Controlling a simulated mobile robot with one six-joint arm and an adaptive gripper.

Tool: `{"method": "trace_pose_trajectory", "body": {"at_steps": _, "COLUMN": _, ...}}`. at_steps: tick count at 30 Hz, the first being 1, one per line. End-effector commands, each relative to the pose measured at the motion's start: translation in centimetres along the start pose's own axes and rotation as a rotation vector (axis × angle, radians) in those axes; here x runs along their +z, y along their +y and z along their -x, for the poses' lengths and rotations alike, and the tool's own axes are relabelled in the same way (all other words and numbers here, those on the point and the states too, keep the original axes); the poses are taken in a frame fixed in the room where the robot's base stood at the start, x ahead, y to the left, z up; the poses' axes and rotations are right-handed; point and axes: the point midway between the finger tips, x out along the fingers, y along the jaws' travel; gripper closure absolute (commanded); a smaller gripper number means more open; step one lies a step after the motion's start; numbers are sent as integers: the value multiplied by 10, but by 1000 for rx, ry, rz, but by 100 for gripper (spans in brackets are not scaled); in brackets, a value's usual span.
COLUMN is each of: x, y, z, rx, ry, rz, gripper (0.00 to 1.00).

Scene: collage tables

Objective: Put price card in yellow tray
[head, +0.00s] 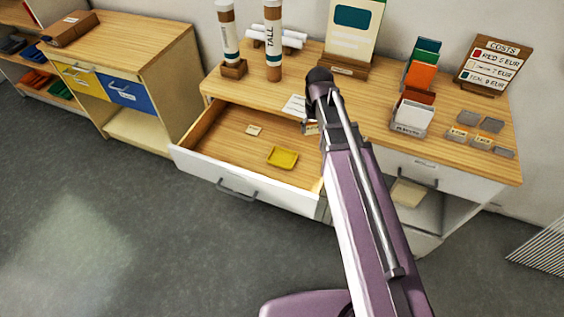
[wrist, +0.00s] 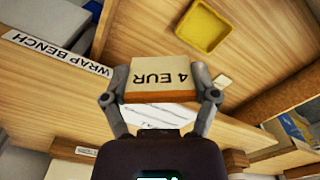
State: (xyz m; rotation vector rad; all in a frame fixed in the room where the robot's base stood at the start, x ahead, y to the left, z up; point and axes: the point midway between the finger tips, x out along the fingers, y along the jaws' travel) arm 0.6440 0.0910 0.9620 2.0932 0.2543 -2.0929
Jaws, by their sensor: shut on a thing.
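My gripper (wrist: 162,92) is shut on a price card (wrist: 163,72), a small cream block with an orange-brown edge that reads "4 EUR". Its two fingers press on the card's left and right ends in the wrist view. The yellow tray (head: 283,158) is a shallow square dish inside the open drawer. It also shows at the top of the wrist view (wrist: 203,24), apart from the card, and looks empty. In the head view my arm hides most of the gripper and the held card.
The open drawer (head: 237,187) juts from the bench. A small pale card (head: 254,130) lies in it, left of the tray. On the bench stand tall tubes (head: 273,42), a card rack (head: 411,113), a costs sign (head: 494,62) and several small tags (head: 467,118).

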Motion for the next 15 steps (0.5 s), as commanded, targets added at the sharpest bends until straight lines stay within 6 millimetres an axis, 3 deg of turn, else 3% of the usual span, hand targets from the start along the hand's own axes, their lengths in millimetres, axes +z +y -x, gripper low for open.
{"method": "trace_pose_trajectory", "body": {"at_steps": 1, "x": -8, "y": -9, "z": -14, "rx": 0, "ry": 0, "rz": 18, "gripper": 46}}
{"method": "trace_pose_trajectory", "body": {"at_steps": 6, "x": -28, "y": -40, "z": -40, "rx": 0, "ry": 0, "rz": 78, "gripper": 46}}
{"method": "trace_pose_trajectory", "body": {"at_steps": 15, "x": -53, "y": -91, "z": -74, "rx": 0, "ry": 0, "rz": 169, "gripper": 46}}
